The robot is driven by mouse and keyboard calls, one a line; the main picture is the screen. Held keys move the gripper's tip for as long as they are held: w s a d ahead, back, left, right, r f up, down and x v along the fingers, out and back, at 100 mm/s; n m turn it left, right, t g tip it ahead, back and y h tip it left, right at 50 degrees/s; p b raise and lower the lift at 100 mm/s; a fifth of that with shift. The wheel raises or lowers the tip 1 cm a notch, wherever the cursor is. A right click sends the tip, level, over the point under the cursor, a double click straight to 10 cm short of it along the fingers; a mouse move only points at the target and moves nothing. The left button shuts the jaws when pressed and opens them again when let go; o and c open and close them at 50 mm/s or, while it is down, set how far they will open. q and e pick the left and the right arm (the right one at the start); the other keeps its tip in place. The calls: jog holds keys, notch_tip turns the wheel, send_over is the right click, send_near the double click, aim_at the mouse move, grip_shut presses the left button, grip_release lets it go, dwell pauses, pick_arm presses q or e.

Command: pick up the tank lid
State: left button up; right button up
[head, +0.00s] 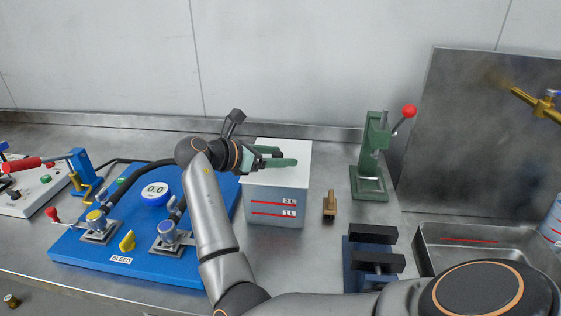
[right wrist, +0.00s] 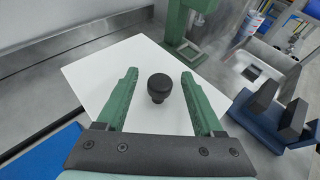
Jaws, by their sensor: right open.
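The tank (head: 275,213) is a grey box with red level lines, standing on the metal bench in the middle of the head view. Its lid (head: 290,152) is a flat white plate lying on top. In the right wrist view the lid (right wrist: 95,75) carries a round black knob (right wrist: 159,86). My right gripper (head: 294,158) is over the lid in the head view and hides the knob there. In the right wrist view its green fingers (right wrist: 159,78) are open, one on each side of the knob, with gaps on both sides. My left gripper is not in view.
A blue board (head: 150,262) with valves and a gauge lies left of the tank. A green press (head: 370,170) with a red-knobbed lever, a brass piece (head: 329,205) and a dark blue vise (head: 371,262) stand to the right. A metal tray (head: 450,235) is at far right.

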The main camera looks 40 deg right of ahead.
grip_shut()
dwell(0.4)
dwell(0.4)
